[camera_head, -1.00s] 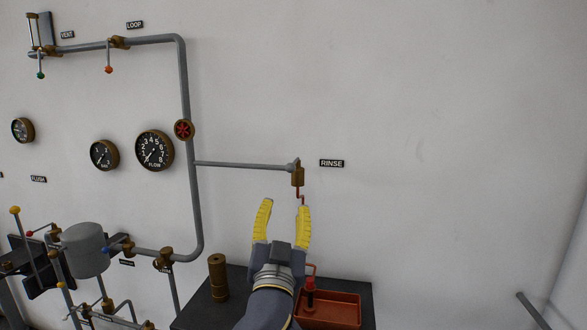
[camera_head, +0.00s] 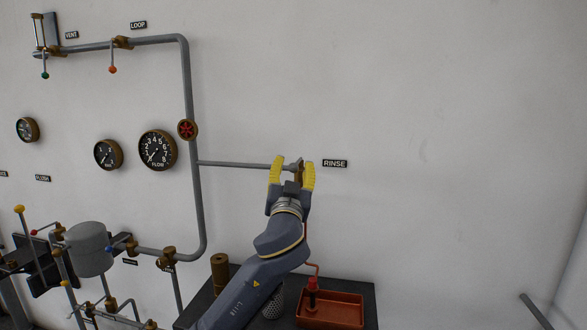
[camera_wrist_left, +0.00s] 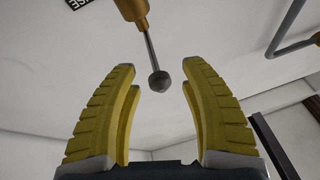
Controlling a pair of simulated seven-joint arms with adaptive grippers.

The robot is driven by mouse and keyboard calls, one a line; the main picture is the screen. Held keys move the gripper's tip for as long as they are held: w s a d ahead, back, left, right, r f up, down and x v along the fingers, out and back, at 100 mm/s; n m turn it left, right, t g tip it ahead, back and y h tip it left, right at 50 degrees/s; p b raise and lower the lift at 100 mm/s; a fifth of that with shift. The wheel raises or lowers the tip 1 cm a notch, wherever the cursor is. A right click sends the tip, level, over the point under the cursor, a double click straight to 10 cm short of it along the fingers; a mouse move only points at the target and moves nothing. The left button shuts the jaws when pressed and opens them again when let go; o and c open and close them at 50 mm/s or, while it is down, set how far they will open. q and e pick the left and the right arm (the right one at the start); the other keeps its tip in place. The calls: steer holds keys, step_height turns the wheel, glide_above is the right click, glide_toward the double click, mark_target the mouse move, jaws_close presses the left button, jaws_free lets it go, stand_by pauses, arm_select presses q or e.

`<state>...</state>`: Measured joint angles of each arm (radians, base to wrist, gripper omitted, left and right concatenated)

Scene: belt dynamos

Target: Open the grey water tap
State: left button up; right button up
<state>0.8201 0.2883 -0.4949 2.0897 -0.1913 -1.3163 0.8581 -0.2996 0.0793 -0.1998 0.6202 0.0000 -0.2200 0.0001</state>
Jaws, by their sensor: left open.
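The tap by the RINSE label has a brass body (camera_head: 299,171) at the end of a thin grey pipe. In the left wrist view its brass body (camera_wrist_left: 132,8) is at the top, with a grey lever (camera_wrist_left: 151,45) ending in a dark grey ball knob (camera_wrist_left: 159,81). My left gripper (camera_head: 293,164) is open, its yellow fingers up at the tap in the head view. In the left wrist view the knob lies between the fingertips of my left gripper (camera_wrist_left: 156,68), with a gap on both sides. The lever is hidden in the head view. My right gripper is not in view.
A red tray (camera_head: 332,309) with a red hand-pump-like item (camera_head: 312,292) and a brass cylinder (camera_head: 220,272) stand on a dark table below. Pipes, gauges (camera_head: 157,150) and a red handwheel (camera_head: 187,129) fill the wall at left. The wall at right is bare.

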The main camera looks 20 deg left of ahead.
arm_select(q)
steer(key=shift+w+r, duration=0.1)
steer(key=shift+w, duration=0.2)
steer(key=shift+c, duration=0.5)
jaws_close()
